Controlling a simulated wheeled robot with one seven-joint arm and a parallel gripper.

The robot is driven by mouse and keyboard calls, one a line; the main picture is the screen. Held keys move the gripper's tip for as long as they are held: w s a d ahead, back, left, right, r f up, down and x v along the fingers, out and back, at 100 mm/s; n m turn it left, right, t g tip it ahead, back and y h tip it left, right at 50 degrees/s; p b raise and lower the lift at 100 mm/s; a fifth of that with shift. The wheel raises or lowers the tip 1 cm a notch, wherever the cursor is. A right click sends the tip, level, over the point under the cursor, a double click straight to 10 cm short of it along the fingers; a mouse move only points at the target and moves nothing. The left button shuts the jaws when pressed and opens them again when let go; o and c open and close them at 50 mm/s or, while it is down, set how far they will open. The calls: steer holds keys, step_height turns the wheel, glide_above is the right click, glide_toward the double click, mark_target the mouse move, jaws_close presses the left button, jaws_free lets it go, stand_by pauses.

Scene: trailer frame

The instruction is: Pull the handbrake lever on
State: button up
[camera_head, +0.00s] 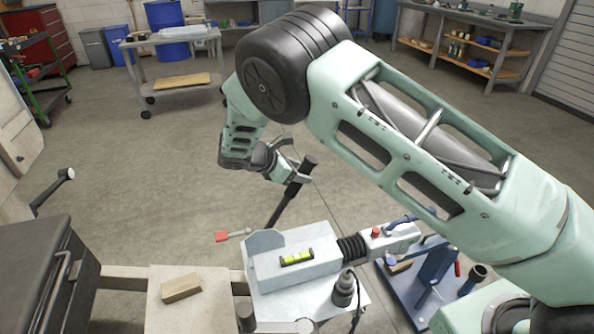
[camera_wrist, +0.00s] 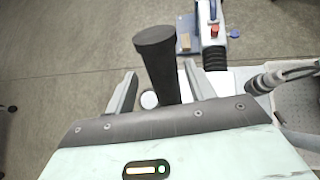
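The handbrake lever (camera_head: 289,193) is a black bar with a thick round top, rising at a slant from the pale grey drawbar housing (camera_head: 318,268). My gripper (camera_head: 292,162) is at its upper part in the head view. In the wrist view the lever (camera_wrist: 157,60) stands between the two fingers of my gripper (camera_wrist: 161,72), its top reaching past the fingertips. The fingers are apart, with a gap at the left of the lever and a narrower one at the right. The lever's foot is hidden in the wrist view.
A yellow-green level (camera_head: 297,258) lies on the housing, with a black bellows (camera_head: 352,247) and coupling to its right. A jockey-wheel clamp (camera_head: 345,287) stands in front. A wood block (camera_head: 181,288) lies on the left board. A blue vice-like stand (camera_head: 432,272) is at the right.

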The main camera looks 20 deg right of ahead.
steer(key=shift+a, duration=0.1)
steer(key=v, duration=1.7)
steer(key=shift+a+b, duration=0.2)
steer(key=shift+b, duration=0.1)
steer(key=s+d+r+m+g+y+p, duration=0.1)
steer(key=s+d+r+m+y+p, duration=0.1)
steer(key=s, duration=0.9)
steer(key=s+d+r+m+y+p, duration=0.2)
steer(key=s+r+m+y, duration=0.3)
steer(key=s, duration=0.7)
steer(key=s+d+r+m+g+y+p, duration=0.1)
steer(key=s+d+r+m+y+p, duration=0.2)
steer(key=s, duration=0.9)
step_height(320, 180, up, 2)
steer(key=shift+r+m+g+y, duration=0.2)
steer(key=shift+m+g+y, duration=0.1)
steer(key=shift+m, duration=0.7)
steer(key=shift+s, duration=0.1)
